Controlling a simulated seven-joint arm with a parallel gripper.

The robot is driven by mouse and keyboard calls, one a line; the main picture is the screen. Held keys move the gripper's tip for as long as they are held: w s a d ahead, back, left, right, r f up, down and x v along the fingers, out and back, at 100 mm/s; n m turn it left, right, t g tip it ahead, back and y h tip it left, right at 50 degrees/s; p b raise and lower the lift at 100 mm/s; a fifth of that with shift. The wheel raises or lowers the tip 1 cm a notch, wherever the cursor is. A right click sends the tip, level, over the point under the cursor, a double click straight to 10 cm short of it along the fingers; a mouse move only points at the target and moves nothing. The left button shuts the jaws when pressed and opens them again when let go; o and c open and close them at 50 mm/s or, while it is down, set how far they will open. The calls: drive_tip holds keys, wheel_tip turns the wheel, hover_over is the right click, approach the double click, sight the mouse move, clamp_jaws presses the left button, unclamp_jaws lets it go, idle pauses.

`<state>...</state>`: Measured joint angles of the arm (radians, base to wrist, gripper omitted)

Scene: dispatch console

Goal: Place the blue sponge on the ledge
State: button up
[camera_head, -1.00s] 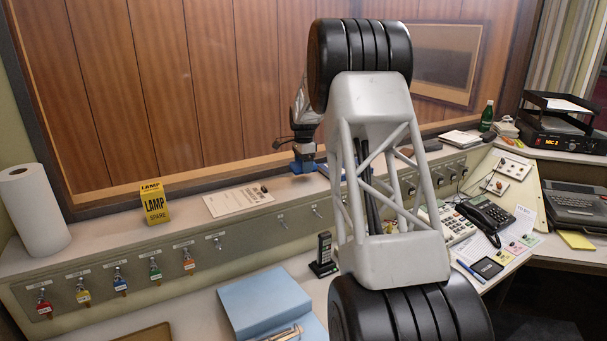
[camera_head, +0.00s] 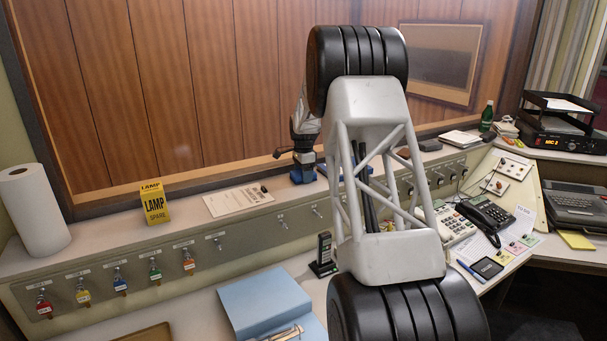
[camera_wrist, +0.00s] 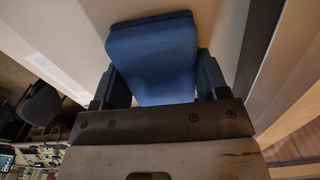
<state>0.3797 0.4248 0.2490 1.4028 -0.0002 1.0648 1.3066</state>
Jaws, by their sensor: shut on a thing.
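The blue sponge (camera_wrist: 155,55) is between the fingers of my gripper (camera_wrist: 160,88) in the wrist view, with its far end sticking out past them. In the head view my gripper (camera_head: 303,174) is low over the pale ledge (camera_head: 298,194), right of the paper sheet. It is shut on the sponge. The ledge is behind the sponge in the wrist view; I cannot tell whether the sponge touches it. In the head view the sponge and the fingers are too small to tell apart clearly.
A yellow lamp box (camera_head: 155,204), a paper sheet (camera_head: 238,199) and a paper towel roll (camera_head: 33,210) are on the ledge to the left. Another blue patch (camera_head: 323,170) shows just right of my gripper, partly hidden by my arm. The wood-panelled wall (camera_head: 215,80) rises behind.

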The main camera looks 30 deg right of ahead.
drive_tip(key=o, duration=0.9)
drive_tip(key=shift+f, duration=0.1)
wheel_tip(320, 180, up, 12)
idle(0.3)
drive_tip(key=shift+r, duration=0.2)
idle(0.5)
